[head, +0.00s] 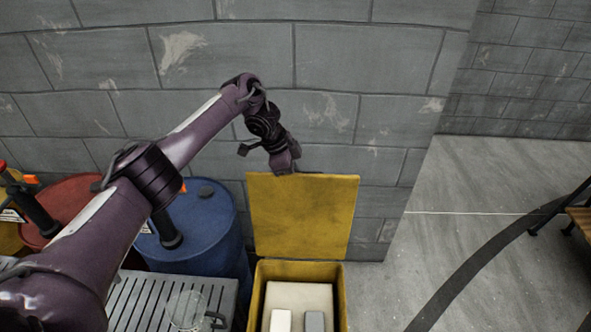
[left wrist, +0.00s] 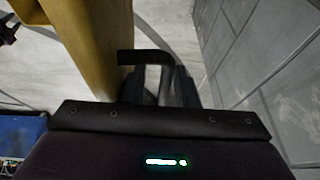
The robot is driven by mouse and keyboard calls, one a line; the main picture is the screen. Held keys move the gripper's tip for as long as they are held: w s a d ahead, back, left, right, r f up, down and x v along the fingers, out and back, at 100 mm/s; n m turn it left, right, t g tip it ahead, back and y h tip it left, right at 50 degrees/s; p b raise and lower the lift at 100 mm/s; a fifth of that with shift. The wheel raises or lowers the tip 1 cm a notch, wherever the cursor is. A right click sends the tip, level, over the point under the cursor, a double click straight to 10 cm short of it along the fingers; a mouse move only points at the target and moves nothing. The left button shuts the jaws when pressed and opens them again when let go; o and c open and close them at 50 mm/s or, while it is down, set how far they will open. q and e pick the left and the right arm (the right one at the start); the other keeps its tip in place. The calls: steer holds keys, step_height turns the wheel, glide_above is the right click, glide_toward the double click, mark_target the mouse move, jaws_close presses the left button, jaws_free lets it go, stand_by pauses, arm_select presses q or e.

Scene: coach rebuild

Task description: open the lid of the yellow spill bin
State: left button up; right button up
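The yellow spill bin (head: 343,300) stands in front of the block wall, below the middle of the head view. Its yellow lid (head: 304,220) stands up near vertical at the back, and the bin's inside shows. My left gripper (head: 285,163) is at the lid's top edge, left of its middle; the head view does not show if they touch. In the left wrist view the lid (left wrist: 85,40) is close along the left of the gripper fingers (left wrist: 160,88). Whether the fingers are apart or closed is unclear. My right gripper is in neither view.
Inside the bin are a pale block (head: 281,320) and a grey one (head: 315,321). A blue drum (head: 205,225) and a red drum (head: 75,200) stand to the left, behind a slatted grey surface (head: 140,300).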

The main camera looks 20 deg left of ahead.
arm_select(q)
steer(key=shift+o, duration=0.3)
steer(key=shift+w+r, duration=0.15)
steer(key=shift+w, duration=0.05)
steer(key=shift+s+a+r, duration=0.1)
steer(key=shift+r, duration=0.55)
steer(key=p+v, duration=0.1)
steer(key=v, duration=0.4)
steer(key=shift+a+r+p, duration=0.2)
steer(key=shift+r+p, duration=0.05)
steer(key=shift+p, duration=0.15)
steer(key=shift+s+a+r, duration=0.2)
steer(key=shift+r, duration=0.3)
steer(key=shift+w, duration=0.1)
steer(key=shift+f, duration=0.1)
